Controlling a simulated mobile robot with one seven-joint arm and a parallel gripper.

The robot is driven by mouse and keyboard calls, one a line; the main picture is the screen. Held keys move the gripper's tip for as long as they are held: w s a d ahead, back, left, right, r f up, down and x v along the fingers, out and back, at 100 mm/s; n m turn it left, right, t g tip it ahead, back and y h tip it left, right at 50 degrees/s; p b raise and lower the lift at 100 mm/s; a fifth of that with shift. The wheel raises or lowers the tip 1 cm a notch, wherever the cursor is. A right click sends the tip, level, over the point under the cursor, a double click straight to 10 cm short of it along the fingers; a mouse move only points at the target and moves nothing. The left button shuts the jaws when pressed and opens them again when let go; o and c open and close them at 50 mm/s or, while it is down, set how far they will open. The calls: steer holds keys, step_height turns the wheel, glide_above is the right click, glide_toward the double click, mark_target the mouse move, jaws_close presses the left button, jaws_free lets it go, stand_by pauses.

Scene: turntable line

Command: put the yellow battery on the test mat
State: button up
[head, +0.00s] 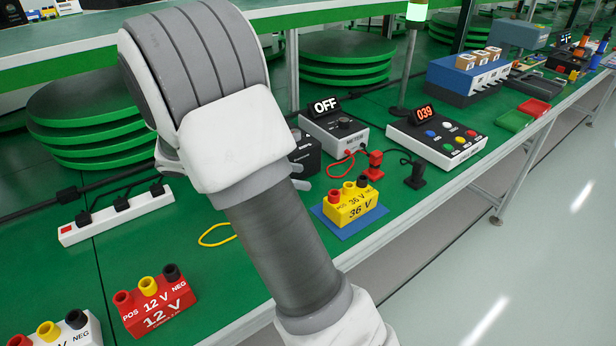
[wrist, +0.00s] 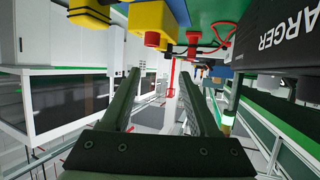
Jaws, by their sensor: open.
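The yellow battery (head: 352,208), marked 36 V with red, yellow and black terminals, stands upright on the blue test mat (head: 374,219). A yellow block with terminals, seemingly the battery (wrist: 163,18), shows at the top of that view, apart from the fingertips.
A meter box (head: 335,128) with an OFF display stands behind the mat, with red and black probes beside it. A panel (head: 437,135) reads 039. A red 12 V battery (head: 155,298), a white battery (head: 62,332) and a power strip (head: 115,214) lie left.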

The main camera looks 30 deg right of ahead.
steer(key=s+a+r+n+t+y, duration=0.3)
steer(key=s+a+n+y, duration=0.3)
steer(key=s+n, duration=0.2)
steer(key=s+a+r+n+t+y, duration=0.4)
steer(key=s+a+n+t+y, duration=0.2)
steer(key=s+n, duration=0.3)
steer(key=shift+a+r+n+t+y, duration=0.35)
steer(key=shift+a+n, duration=0.25)
steer(key=shift+n, duration=1.6)
steer(key=shift+f, duration=0.1)
step_height(320, 180, up, 21)
steer(key=p, duration=2)
steer(key=shift+f+p, duration=0.2)
steer(key=shift+p, duration=0.1)
steer(key=shift+w+d, duration=0.1)
